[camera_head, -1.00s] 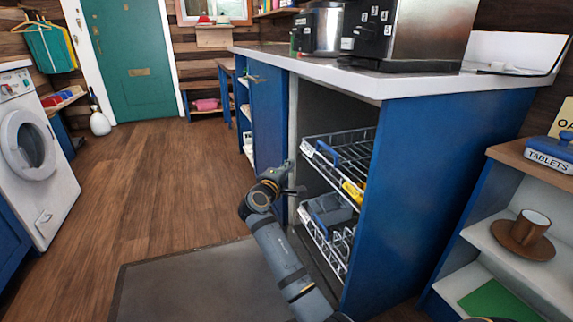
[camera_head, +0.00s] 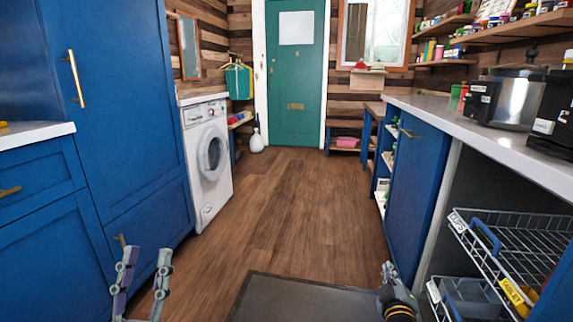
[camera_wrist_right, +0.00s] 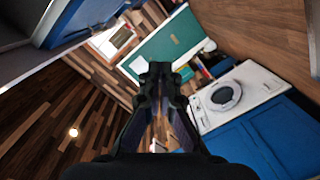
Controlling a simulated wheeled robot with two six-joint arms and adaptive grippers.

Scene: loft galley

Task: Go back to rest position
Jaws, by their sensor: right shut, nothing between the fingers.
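My left gripper (camera_head: 146,256) stands at the bottom left of the head view, with its two grey fingers upright and apart. It is open and empty, in front of the blue cabinets. My right gripper (camera_head: 388,270) is at the bottom right of the head view, beside the open wire racks, and only its tip and part of the dark wrist show. In the right wrist view its fingers (camera_wrist_right: 160,72) are together with nothing between them. The rest of both arms is out of view.
Wire racks (camera_head: 512,240) are pulled out at the right, under the white counter (camera_head: 470,122). A dark mat (camera_head: 300,300) lies on the wooden floor (camera_head: 275,205), which is clear up to the green door (camera_head: 297,85). A washing machine (camera_head: 208,165) and blue cabinets (camera_head: 120,130) line the left.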

